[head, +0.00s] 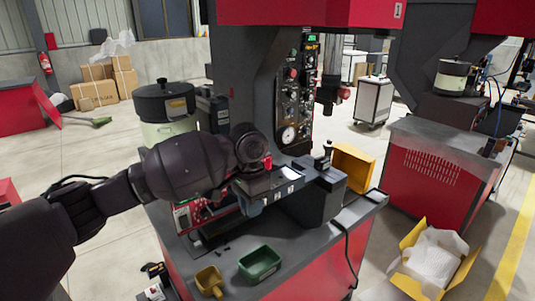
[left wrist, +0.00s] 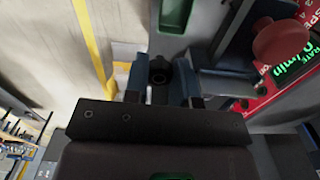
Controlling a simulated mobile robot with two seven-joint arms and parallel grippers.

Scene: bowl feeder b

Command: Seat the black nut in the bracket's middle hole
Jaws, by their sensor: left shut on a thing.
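My left gripper (head: 252,207) is over the middle of the machine's worktop in the head view, with its arm coming in from the left. In the left wrist view its two blue fingertips (left wrist: 160,84) are closed on the black nut (left wrist: 159,72), a small dark ring. The nut is hidden in the head view. The bracket's middle hole cannot be made out. My right gripper is not in view.
A green bin (head: 260,264) and a small yellow scoop-like bin (head: 209,281) stand at the worktop's front. A dark box (head: 318,196) and a yellow bin (head: 353,166) are to the right. The control panel (head: 290,95) rises behind. A lidded bowl feeder (head: 165,110) stands behind my arm.

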